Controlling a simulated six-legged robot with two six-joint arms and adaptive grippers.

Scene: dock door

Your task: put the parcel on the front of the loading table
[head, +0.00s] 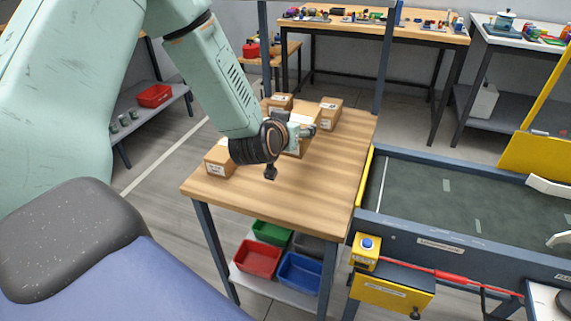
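Several brown cardboard parcels stand on a wooden-topped table (320,185) ahead of me in the head view. One parcel (220,162) is at the left edge. Two more, a parcel (281,101) and another parcel (330,112), stand toward the back. A further parcel (302,146) is near the middle, mostly hidden behind my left wrist. My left gripper (303,130) is over the table at this middle parcel. Its fingers are small and partly covered by the wrist, so I cannot tell whether it holds the parcel. The front of the tabletop is bare. My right gripper is not in view.
A dark conveyor bed (440,205) with a blue frame and yellow edges adjoins the table's right side. A yellow control box (366,250) sits at its near corner. Red (258,259), blue (299,274) and green bins (271,232) rest on the shelf below. Benches stand behind.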

